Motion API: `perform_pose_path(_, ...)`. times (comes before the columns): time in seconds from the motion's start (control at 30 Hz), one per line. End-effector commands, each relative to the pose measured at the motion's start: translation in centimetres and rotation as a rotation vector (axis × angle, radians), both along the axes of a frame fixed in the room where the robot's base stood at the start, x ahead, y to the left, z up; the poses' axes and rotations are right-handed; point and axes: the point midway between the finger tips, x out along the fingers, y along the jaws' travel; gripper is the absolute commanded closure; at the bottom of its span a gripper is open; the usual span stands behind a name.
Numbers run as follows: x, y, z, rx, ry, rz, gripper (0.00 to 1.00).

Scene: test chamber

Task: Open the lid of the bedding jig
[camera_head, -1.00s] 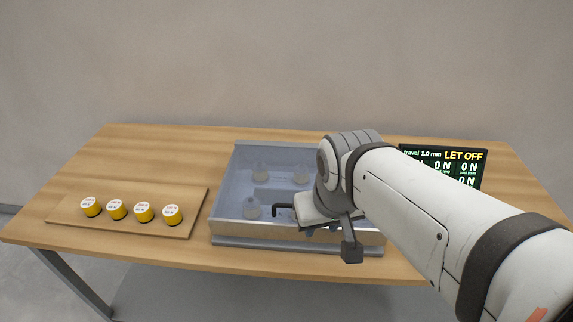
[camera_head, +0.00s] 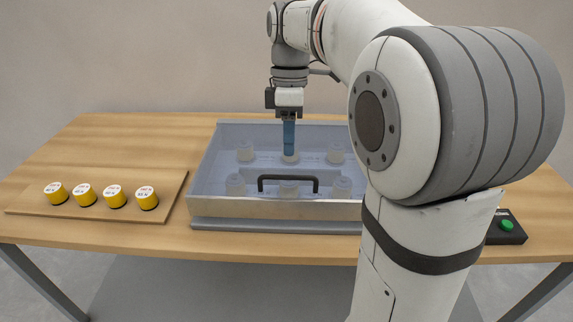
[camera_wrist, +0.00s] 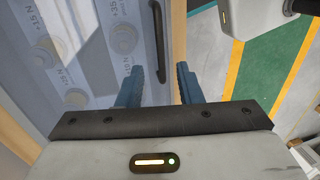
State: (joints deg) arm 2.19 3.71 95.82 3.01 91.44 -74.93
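The bedding jig (camera_head: 240,208) is a shallow tray on the wooden table with a clear bluish lid (camera_head: 215,165) that looks closed. A black bar handle (camera_head: 288,179) stands at the lid's front; it also shows in the wrist view (camera_wrist: 158,35). My gripper (camera_head: 289,153) points down over the lid, behind the handle in the head view. Its blue fingers (camera_wrist: 160,85) are apart with nothing between them. In the wrist view the handle lies ahead of the gap between the fingertips, apparently apart from them. Several pale round posts (camera_head: 237,184) show through the lid.
A wooden board (camera_head: 170,198) with several yellow-sided, white-topped cylinders (camera_head: 114,197) lies left of the jig. A black box with a green button (camera_head: 506,226) sits at the right. My arm hides the jig's right end. Green and yellow floor (camera_wrist: 262,70) shows beyond the table edge.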

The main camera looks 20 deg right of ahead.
Motion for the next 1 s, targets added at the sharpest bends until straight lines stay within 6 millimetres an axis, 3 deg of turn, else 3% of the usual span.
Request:
perform_pose_path(0.2,-0.8,0.2,-3.6,-0.001,0.002,-0.002,0.67)
perform_pose_path(0.4,-1.2,0.3,-5.8,-0.001,0.0,-0.003,0.67)
perform_pose_path(0.77,-1.3,0.3,-6.3,-0.001,-0.002,-0.004,0.68)
perform_pose_path(1.0,-1.3,0.3,-6.3,-0.002,-0.002,-0.005,0.88)
